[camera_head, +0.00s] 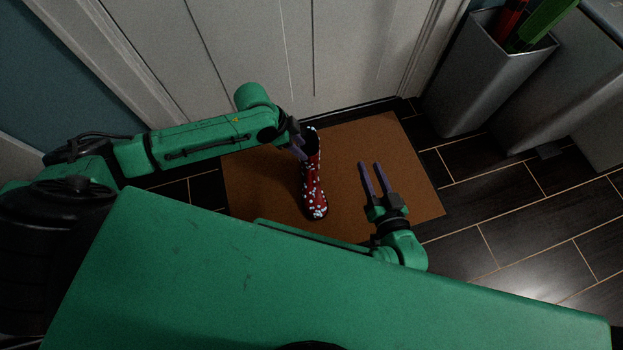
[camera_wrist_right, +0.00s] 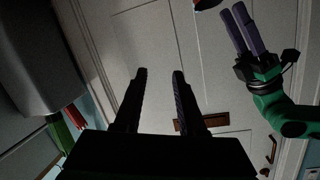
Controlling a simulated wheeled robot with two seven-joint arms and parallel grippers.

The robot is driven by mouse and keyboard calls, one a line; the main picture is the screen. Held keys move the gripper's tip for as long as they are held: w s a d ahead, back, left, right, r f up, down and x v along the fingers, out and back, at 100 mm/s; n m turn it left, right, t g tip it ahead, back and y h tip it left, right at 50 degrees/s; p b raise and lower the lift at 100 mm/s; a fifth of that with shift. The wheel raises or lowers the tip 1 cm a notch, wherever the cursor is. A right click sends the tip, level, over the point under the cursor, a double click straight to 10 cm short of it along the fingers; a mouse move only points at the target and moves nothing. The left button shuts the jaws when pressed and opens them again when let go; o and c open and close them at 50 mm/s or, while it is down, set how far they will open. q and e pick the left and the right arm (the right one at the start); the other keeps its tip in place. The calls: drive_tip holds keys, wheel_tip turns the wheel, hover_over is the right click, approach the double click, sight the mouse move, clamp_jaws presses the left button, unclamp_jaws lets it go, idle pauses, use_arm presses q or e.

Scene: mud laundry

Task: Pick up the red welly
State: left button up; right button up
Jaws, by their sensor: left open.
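The red welly (camera_head: 314,186), with white spots and a dark opening, is on the brown doormat (camera_head: 405,170) in the head view. My left gripper (camera_head: 299,149) is at the upper left side of the welly, close to its opening. Its fingers are open; contact is unclear. In the right wrist view, my left gripper (camera_wrist_right: 231,13) shows two parted fingers, with a bit of the red welly (camera_wrist_right: 206,4) at the top edge. My right gripper (camera_head: 370,164) is open and empty, over the mat to the right of the welly. Its parted fingers also show in the right wrist view (camera_wrist_right: 160,72).
A white panelled door (camera_head: 270,55) stands behind the mat. A grey bin (camera_head: 480,80) holding red and green items (camera_head: 545,25) stands at the upper right beside a grey unit. Dark tiled floor (camera_head: 520,210) is clear to the right. My green body fills the bottom.

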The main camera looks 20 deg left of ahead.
sight(311, 158)
use_arm(q)
drive_tip(key=shift+s+d+f+b, duration=0.15)
drive_tip(key=shift+d+f+b, duration=0.6)
drive_tip(key=shift+f+b, duration=0.3)
use_arm(e)
drive_tip(key=w+d+r+n+t+y, duration=0.1)
drive_tip(key=w+r+t, duration=0.25)
drive_tip(key=r, duration=0.55)
drive_tip(key=w+d+r+t, duration=0.1)
drive_tip(key=w+r+t, duration=0.25)
drive_tip(key=r, duration=0.65)
use_arm(q)
drive_tip(key=shift+d+f+b, duration=0.2)
drive_tip(key=shift+f+b, duration=0.15)
drive_tip(key=shift+f, duration=0.3)
drive_tip(key=shift+w+d+f+b, duration=0.15)
drive_tip(key=shift+w+f+b, duration=0.15)
drive_tip(key=shift+f, duration=0.1)
clamp_jaws()
drive_tip(key=shift+s, duration=0.1)
use_arm(e)
drive_tip(key=d+r+t+y, duration=0.1)
drive_tip(key=d+r+t, duration=0.1)
drive_tip(key=r, duration=0.5)
drive_tip(key=d+r+n+t+y, duration=0.1)
drive_tip(key=r+t, duration=0.1)
drive_tip(key=r, duration=0.6)
drive_tip(key=shift+s+d+r+t, duration=0.2)
drive_tip(key=shift+s+d+t, duration=0.15)
drive_tip(key=shift+d+t, duration=0.05)
